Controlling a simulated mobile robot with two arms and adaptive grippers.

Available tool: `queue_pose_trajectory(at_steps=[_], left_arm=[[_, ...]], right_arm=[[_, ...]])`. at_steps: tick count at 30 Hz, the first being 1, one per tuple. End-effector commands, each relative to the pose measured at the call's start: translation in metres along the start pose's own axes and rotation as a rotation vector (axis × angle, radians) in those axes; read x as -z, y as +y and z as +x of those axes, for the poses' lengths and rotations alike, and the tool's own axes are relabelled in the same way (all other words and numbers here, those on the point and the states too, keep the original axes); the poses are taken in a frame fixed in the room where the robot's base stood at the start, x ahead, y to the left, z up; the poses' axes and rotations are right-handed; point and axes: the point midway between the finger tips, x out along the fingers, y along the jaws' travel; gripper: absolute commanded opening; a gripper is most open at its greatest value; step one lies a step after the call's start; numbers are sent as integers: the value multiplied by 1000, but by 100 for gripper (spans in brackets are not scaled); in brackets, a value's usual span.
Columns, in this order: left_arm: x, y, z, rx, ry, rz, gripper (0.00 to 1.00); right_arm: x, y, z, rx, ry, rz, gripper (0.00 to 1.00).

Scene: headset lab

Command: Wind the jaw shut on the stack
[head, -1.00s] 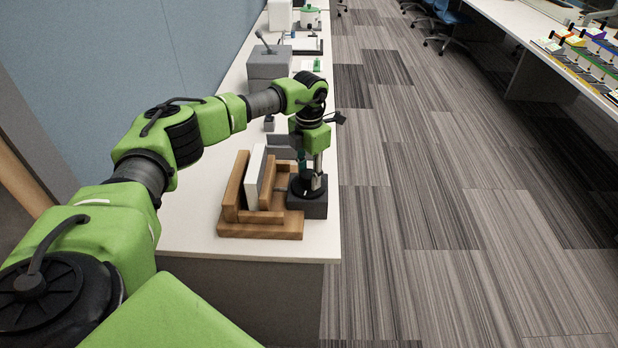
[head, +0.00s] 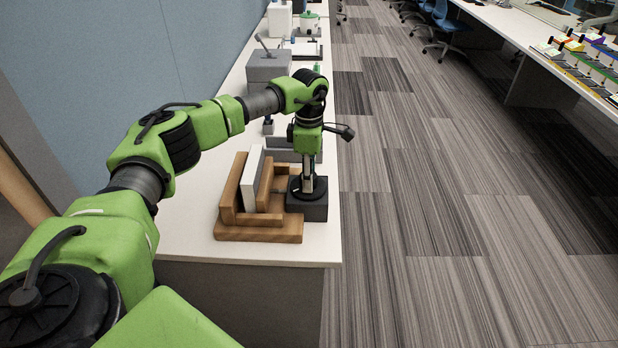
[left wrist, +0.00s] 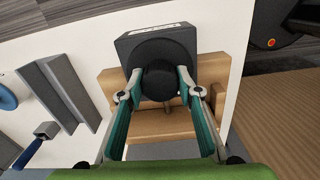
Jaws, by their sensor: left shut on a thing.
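A wooden vise (head: 258,232) stands at the near end of the white bench. A white slab-like stack (head: 250,178) stands upright, tilted slightly, between its left wooden wall (head: 232,190) and the wooden jaw (head: 266,184) on its right. Whether jaw and stack touch cannot be told. A dark grey block (head: 308,211) at the vise's right side carries a black round crank with a knob (left wrist: 158,80). My left gripper (head: 308,187) points down over it, its teal fingers shut on the knob, seen in the left wrist view. My right gripper is out of view.
Behind the vise are grey blocks (head: 285,143), a larger grey box (head: 268,66) and other equipment along the bench. The blue-grey partition (head: 170,50) borders the bench on the left. The carpeted floor on the right is open.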

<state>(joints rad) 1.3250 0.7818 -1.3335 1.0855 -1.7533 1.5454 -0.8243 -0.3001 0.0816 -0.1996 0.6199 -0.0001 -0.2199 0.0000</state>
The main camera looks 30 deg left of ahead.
Motion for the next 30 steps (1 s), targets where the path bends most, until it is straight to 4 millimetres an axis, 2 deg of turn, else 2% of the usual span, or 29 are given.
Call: queue_pose_trajectory(at_steps=[20, 21, 23, 30], left_arm=[[0, 2, -3, -6, -4, 61, 11], [0, 2, -3, -6, -4, 61, 37], [0, 2, -3, -6, -4, 61, 49], [0, 1, -1, -2, -2, 61, 49]], right_arm=[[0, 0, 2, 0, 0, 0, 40], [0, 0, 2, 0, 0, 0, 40], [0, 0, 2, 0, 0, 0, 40], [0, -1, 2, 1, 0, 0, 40]])
